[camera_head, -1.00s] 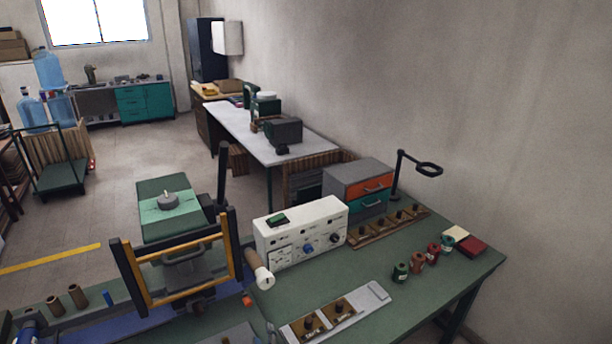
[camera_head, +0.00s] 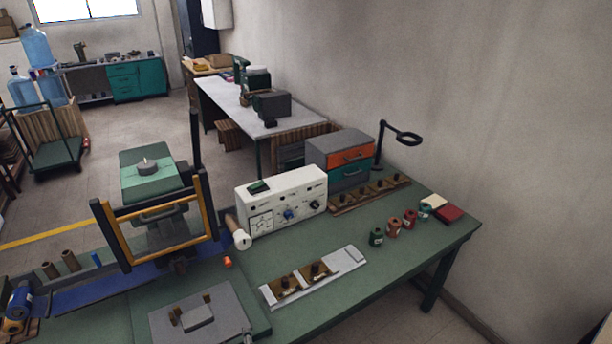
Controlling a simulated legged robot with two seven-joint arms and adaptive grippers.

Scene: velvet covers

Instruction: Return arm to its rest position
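Neither my left nor my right gripper shows in the head view, and I cannot make out any part of my arms. The green workbench (camera_head: 345,220) fills the lower middle. A black and yellow frame (camera_head: 158,222) stands upright on its left part. A white control box (camera_head: 283,200) with dials stands behind the middle. A grey plate (camera_head: 200,315) with a small block on it lies at the near edge.
A light tray (camera_head: 347,257) with brown fixtures lies mid-bench. A drawer unit (camera_head: 340,157) and a black stand lamp (camera_head: 381,148) are at the back. Bare bench lies between tray and spools.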

